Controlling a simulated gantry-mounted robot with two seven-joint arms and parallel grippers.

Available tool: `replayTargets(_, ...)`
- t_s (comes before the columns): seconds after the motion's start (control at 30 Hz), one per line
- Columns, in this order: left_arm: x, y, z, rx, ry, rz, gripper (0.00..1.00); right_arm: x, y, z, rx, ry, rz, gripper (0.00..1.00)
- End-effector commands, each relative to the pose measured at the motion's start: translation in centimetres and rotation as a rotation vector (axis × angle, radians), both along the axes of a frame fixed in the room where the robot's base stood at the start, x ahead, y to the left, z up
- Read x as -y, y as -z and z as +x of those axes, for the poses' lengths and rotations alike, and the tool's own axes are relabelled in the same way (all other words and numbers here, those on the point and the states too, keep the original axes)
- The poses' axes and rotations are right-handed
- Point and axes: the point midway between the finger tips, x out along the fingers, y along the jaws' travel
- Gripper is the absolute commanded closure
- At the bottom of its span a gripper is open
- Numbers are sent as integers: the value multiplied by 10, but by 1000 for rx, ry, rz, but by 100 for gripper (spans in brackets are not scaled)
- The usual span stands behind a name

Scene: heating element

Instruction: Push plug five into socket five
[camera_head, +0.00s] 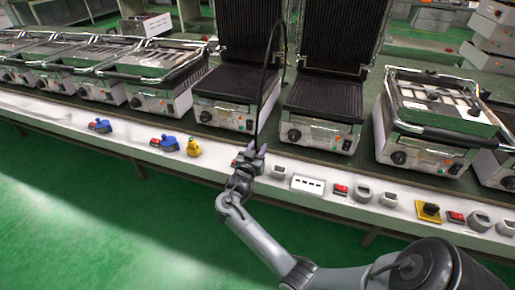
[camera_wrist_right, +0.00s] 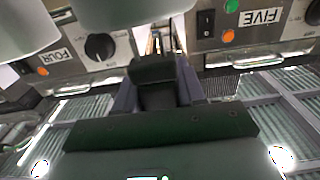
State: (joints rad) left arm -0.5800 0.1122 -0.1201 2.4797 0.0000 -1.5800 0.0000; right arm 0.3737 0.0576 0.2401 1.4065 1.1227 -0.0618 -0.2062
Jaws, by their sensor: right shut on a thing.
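My right gripper (camera_head: 250,152) is at the front edge of the long bench, in front of the gap between two open grills. It is shut on a black plug, which shows between its fingers in the right wrist view (camera_wrist_right: 154,78). A black cable (camera_head: 267,75) rises from the gripper in a tall loop. The FIVE label (camera_wrist_right: 260,17) and the FOUR label (camera_wrist_right: 54,56) show on grill fronts in the right wrist view. I cannot tell which socket is socket five, nor whether the plug touches one; the gripper hides that spot. My left gripper is not in view.
Along the bench edge (camera_head: 130,147) are blue connectors (camera_head: 165,143), a yellow connector (camera_head: 193,147), a grey socket (camera_head: 278,171), a white socket strip (camera_head: 308,184), red switches (camera_head: 340,190) and a yellow switch (camera_head: 430,210). Grills stand closely behind. The green floor (camera_head: 90,230) in front is clear.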

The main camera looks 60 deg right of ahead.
Motion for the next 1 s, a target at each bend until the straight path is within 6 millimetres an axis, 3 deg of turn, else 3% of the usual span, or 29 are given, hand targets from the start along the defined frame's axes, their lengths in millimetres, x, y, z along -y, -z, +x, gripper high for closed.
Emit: replayTargets(1.0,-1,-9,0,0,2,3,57,0,-1,1,0,-2,1,92)
